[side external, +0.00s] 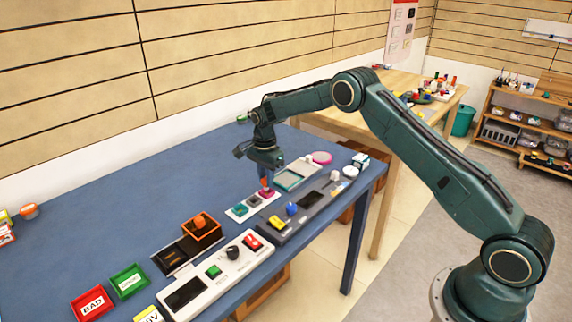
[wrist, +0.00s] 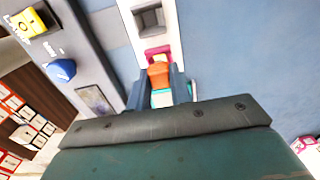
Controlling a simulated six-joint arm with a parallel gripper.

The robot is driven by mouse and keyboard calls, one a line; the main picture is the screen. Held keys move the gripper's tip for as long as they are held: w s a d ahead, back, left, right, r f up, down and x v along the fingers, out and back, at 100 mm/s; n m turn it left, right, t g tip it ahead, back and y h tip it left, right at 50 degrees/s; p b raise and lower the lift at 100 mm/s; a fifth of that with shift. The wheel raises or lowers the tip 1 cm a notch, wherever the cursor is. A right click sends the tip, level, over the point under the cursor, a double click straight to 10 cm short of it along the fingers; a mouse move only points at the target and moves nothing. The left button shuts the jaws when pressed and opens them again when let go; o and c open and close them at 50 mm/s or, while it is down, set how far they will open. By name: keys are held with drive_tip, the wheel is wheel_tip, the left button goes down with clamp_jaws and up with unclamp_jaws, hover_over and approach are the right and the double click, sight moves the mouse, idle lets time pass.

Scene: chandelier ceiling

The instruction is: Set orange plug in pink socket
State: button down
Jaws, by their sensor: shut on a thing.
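The orange plug (side external: 265,183) is between the fingers of my gripper (side external: 265,172), which is shut on it. The plug points down at the pink socket (side external: 266,193), the right-hand one on a white strip (side external: 240,212). In the wrist view the orange plug (wrist: 158,75) sits between the fingertips (wrist: 160,84) and overlaps the edge of the pink socket (wrist: 157,53). The plug's lower end is hidden, so I cannot tell whether it touches or enters the socket.
The strip also has a dark grey socket (side external: 254,200) and a teal socket (side external: 239,209). A grey panel (side external: 300,213) with a yellow switch (side external: 276,222) and a blue knob (side external: 291,208) lies in front. A teal-framed tray (side external: 290,178) is to the right.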

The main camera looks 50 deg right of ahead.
drive_tip(key=shift+f, duration=0.8)
idle(1.3)
drive_tip(key=c, duration=1.2)
unclamp_jaws()
drive_tip(key=shift+o, duration=0.5)
drive_tip(key=o, duration=0.3)
drive_tip(key=shift+r, duration=0.15)
drive_tip(key=shift+r, duration=3.6)
